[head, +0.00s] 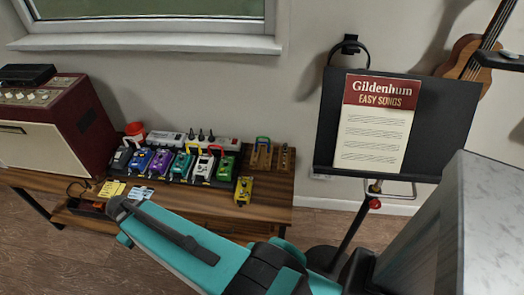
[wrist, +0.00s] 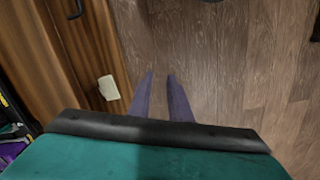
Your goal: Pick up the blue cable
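I cannot pick out a blue cable with certainty in either view. In the head view, several small coloured loops, too small to tell apart well, show around the row of effect pedals (head: 180,165) on the wooden bench (head: 270,205). My gripper (wrist: 160,75) shows in the wrist view with its two fingers apart and nothing between them, above the wood floor just right of a wooden furniture side. In the head view my teal arm reaches left in front of the bench, and the fingers are not clearly visible there.
A yellow pedal (head: 244,190) sits near the front edge. A music stand (head: 425,125) is right of the bench. A pale block (wrist: 108,88) shows by the wood.

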